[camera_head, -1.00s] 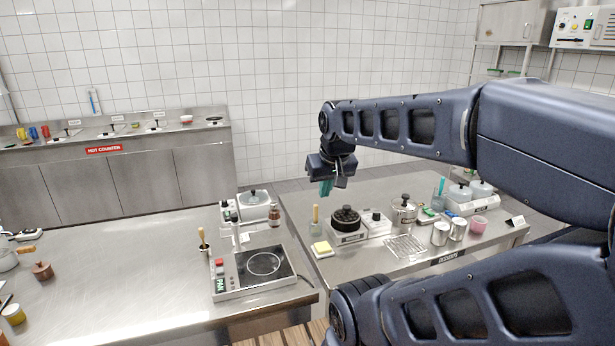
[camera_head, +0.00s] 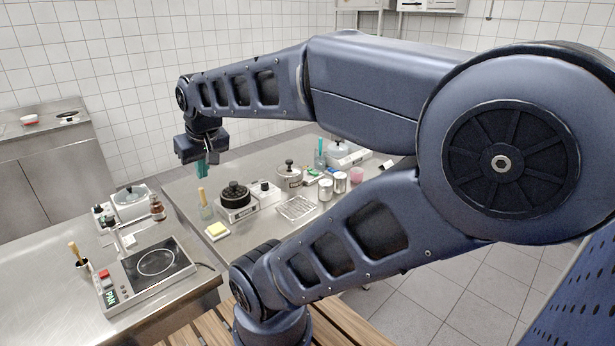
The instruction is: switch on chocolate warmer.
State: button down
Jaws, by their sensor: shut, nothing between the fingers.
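The knob's setting is too small to tell. My gripper (camera_head: 202,170) points down above the left part of this counter, up and to the left of the pot in the picture.
The left counter holds a hot plate (camera_head: 150,266) and a white appliance with a lidded pan (camera_head: 128,202). Tiled floor is clear at right.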

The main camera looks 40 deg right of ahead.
jog(key=w+d+r+m+g, duration=0.1)
jog(key=w+d+r+m, duration=0.2)
jog(key=w+d+m, duration=0.7)
jog(key=m+g, duration=0.2)
jog(key=m, duration=2.4)
send_over(310, 169)
jog(key=s, duration=0.2)
notch_tip(310, 169, down, 15)
jog(key=shift+s+d+r, duration=0.1)
jog(key=shift+r, duration=0.05)
jog(key=f, duration=0.4)
jog(key=w+f, duration=0.1)
jog(key=f, duration=0.4)
jog(key=w+f, duration=0.1)
jog(key=f, duration=0.3)
jog(key=shift+f, duration=0.35)
